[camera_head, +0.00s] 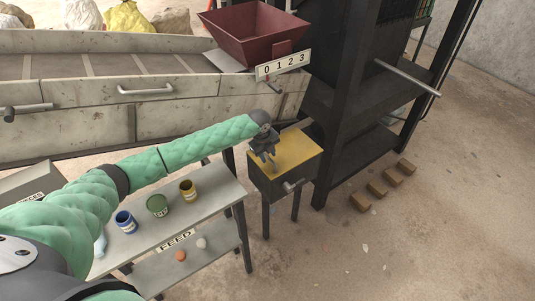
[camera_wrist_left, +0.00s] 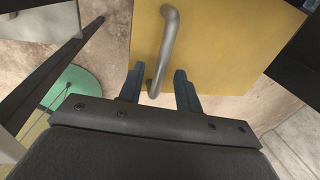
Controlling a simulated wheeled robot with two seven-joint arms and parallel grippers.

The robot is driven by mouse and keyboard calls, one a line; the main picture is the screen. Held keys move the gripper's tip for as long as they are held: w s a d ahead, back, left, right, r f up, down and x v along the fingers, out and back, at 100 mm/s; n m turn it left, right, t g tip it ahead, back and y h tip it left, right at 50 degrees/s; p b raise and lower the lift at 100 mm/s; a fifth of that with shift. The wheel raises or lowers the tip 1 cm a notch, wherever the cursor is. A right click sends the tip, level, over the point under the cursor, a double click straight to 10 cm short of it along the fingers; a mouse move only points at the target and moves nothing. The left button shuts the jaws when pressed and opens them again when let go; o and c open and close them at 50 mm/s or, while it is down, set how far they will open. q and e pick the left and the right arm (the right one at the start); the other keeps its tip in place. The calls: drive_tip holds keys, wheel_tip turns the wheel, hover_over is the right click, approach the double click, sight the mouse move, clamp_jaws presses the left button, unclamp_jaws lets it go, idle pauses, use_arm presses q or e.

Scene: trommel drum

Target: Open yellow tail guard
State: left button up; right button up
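The yellow tail guard (camera_head: 297,147) is the flat yellow top on a dark box on legs. It looks shut. My left gripper (camera_head: 265,161) is over its left part, fingers pointing down. In the left wrist view the yellow panel (camera_wrist_left: 225,50) fills the upper middle, with a grey bar handle (camera_wrist_left: 168,40) across its left part. The left gripper's fingers (camera_wrist_left: 159,90) are apart, and the handle's lower end shows between them. I cannot tell whether they touch it. A grey handle (camera_head: 292,186) also shows at the box's front. My right gripper is not in view.
A grey FEED table (camera_head: 215,190) with blue, green and yellow cans stands left of the box. A dark frame (camera_head: 335,110) rises close on its right. The conveyor (camera_head: 150,95) and red hopper (camera_head: 252,30) are behind.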

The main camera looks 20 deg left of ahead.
use_arm(q)
clamp_jaws()
